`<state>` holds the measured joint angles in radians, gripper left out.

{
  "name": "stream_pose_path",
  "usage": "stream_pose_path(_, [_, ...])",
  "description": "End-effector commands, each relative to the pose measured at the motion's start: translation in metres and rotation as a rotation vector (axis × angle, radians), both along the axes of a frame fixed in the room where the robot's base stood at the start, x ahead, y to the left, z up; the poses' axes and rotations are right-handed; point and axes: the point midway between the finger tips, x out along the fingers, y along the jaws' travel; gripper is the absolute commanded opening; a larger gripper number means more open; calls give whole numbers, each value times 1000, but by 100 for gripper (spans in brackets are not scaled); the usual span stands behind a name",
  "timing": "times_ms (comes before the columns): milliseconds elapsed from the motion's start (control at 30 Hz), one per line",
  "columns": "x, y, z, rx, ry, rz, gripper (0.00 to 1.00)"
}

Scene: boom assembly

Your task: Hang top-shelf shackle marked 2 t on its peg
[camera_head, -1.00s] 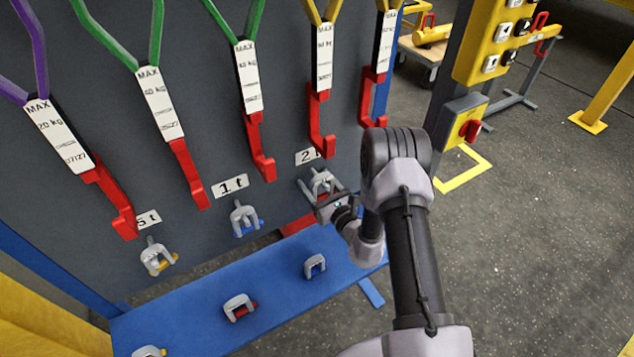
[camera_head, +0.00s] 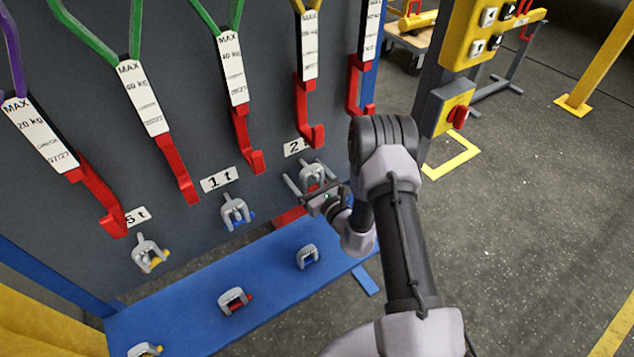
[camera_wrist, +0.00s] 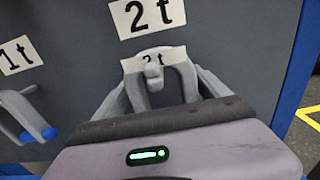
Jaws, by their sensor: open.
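The grey shackle (camera_head: 313,173) with a red pin is at the peg under the 2 t sign (camera_head: 296,147) on the dark board. In the wrist view the shackle (camera_wrist: 184,78) has its bow up over the peg (camera_wrist: 153,70), apparently hanging there. A small white 2 t marking shows behind the peg, partly covered. My gripper (camera_head: 306,180) is open, with one finger on each side of the shackle. In the wrist view my gripper (camera_wrist: 160,90) shows both fingers spread apart from the shackle's legs. The shackle's lower part is hidden by the gripper body.
A blue-pinned shackle (camera_head: 235,212) hangs under the 1 t sign (camera_head: 219,180), and a yellow-pinned one (camera_head: 149,253) farther left. Several shackles stand on the blue shelf (camera_head: 265,272) below. Red hooks (camera_head: 308,118) hang close above. Open floor lies right.

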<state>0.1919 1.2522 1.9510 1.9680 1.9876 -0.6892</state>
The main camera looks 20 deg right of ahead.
Motion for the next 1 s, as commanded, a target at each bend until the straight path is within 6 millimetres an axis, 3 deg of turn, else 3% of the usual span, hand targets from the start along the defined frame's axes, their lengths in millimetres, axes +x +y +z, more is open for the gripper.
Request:
stream_pose_path(167, [-33,-14,2,4,4,-10,90])
stream_pose_path(500, [-129,-49,3,9,3,-21,90])
stream_pose_path(600, [-148,-56,3,8,1,-21,90])
stream_pose_path(733, [-162,-59,2,7,-2,-17,90])
stream_pose_path(900, [-163,-58,6,6,-11,-4,90])
stream_pose_path(967, [-157,-49,23,2,-40,52,90])
stream_pose_path(1000, [-153,-36,44,-5,-74,122,90])
